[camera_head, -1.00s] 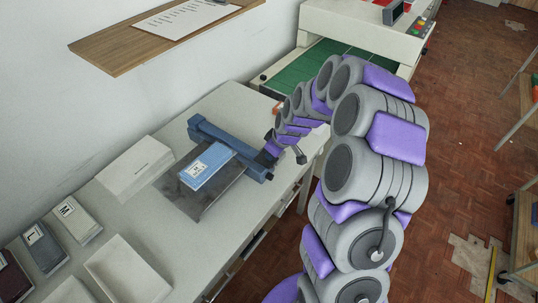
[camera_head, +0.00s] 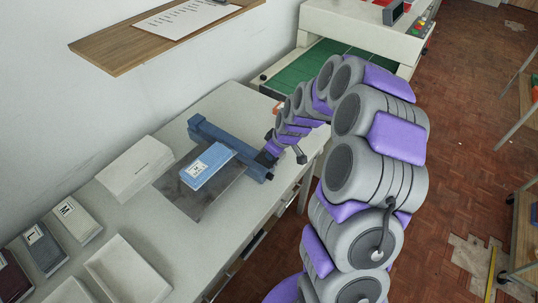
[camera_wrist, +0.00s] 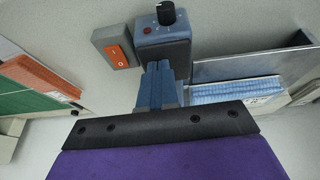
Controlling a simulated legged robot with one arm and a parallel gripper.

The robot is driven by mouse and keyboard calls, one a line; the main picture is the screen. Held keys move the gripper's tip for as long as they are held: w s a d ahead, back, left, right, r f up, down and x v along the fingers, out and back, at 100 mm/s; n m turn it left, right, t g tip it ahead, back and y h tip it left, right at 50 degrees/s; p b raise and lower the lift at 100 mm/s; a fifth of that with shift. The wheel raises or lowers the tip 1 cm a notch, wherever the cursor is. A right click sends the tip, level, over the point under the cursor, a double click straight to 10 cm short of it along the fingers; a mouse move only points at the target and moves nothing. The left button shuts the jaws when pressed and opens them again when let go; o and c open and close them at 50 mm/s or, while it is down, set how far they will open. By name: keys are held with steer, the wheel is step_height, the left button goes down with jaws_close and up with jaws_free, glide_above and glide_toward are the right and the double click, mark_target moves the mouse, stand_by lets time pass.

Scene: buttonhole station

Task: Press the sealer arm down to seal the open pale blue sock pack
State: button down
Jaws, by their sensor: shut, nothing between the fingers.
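The blue sealer (camera_head: 228,146) sits on the table, with its long arm running from back left to front right. The pale blue sock pack (camera_head: 208,167) lies on a dark metal plate (camera_head: 216,198), its edge against the sealer. My gripper (camera_head: 268,157) is at the sealer arm's front end, shut and empty. The sock pack (camera_wrist: 236,92) shows to the right there. The pack's mouth is hidden.
A green conveyor (camera_head: 316,62) is behind.

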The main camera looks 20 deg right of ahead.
steer(key=shift+s+a+f+g, duration=0.15)
steer(key=shift+s+f+g, duration=0.1)
steer(key=shift+s+f, duration=0.4)
steer(key=shift+s+a+f+g, duration=0.1)
steer(key=shift+s+f+g, duration=0.15)
steer(key=shift+s+f, duration=0.4)
steer(key=shift+w+r, duration=0.3)
steer(key=shift+r, duration=0.1)
steer(key=shift+t, duration=0.3)
steer(key=r, duration=0.1)
steer(key=r+p, duration=0.1)
steer(key=r, duration=0.1)
steer(key=w+d+r+p, duration=0.1)
steer(key=shift+w+r, duration=0.1)
steer(key=shift+r, duration=0.3)
steer(key=d+v, duration=0.1)
steer(key=v, duration=0.3)
step_height(320, 180, up, 6)
steer(key=p, duration=0.2)
glide_above(272, 165)
steer(key=s+d, duration=0.2)
steer(key=d, duration=0.1)
steer(key=shift+w+d+f, duration=0.1)
steer(key=shift+d+f, duration=0.1)
steer(key=shift+d, duration=0.55)
